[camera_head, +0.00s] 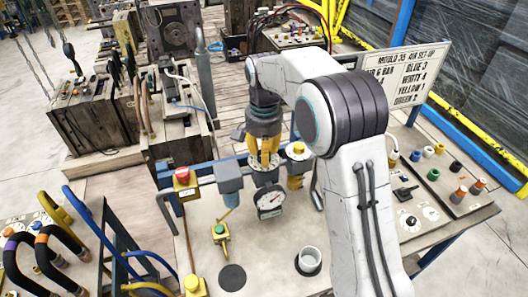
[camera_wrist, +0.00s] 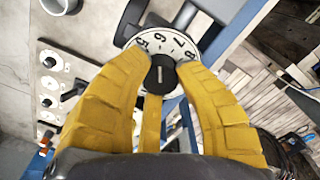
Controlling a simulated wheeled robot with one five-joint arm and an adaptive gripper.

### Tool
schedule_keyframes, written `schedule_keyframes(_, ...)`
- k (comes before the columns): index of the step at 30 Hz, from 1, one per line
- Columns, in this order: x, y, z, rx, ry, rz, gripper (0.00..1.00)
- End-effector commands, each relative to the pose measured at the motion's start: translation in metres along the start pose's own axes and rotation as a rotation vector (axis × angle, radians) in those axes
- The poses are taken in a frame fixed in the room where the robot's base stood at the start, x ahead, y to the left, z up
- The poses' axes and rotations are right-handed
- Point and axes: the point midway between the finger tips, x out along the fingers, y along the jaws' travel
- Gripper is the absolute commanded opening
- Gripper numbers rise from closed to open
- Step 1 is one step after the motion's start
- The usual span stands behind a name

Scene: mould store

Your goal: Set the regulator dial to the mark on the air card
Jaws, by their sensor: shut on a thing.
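The regulator dial (camera_wrist: 160,42) is a white numbered disc around a black knob (camera_wrist: 160,76) with a pale line on it. A 5, a 7 and an 8 show; the rest is hidden by fingers. My gripper (camera_wrist: 162,68) has its yellow fingers closed around the knob. In the head view my gripper (camera_head: 264,160) points down over the regulator, and its fingers hide the dial. A round pressure gauge (camera_head: 270,201) faces forward just below; its reading is too small to tell. The air card (camera_head: 405,72) stands at the right, with its BAR line partly hidden by my arm.
A grey-blue filter bowl (camera_head: 229,178) and a red button on a yellow box (camera_head: 183,177) stand left of the regulator. Another yellow-bodied unit (camera_head: 297,152) is close on its right. A panel with coloured fittings (camera_head: 433,174) lies at the right. Hoses (camera_head: 50,240) crowd the left front.

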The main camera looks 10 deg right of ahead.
Motion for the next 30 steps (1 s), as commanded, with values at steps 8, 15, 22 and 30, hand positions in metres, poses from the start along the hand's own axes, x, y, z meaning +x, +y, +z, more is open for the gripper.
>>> schedule_keyframes(8, 0.0036, 0.0017, 0.0017, 0.008, -0.008, 0.009, 0.0)
schedule_keyframes(15, 0.0034, 0.0016, 0.0016, 0.007, -0.008, 0.008, 0.38)
schedule_keyframes(22, 0.0016, 0.0007, 0.0008, 0.007, -0.004, 0.004, 0.58)
schedule_keyframes(30, -0.0003, 0.0002, 0.0002, 0.007, -0.001, 0.001, 0.59)
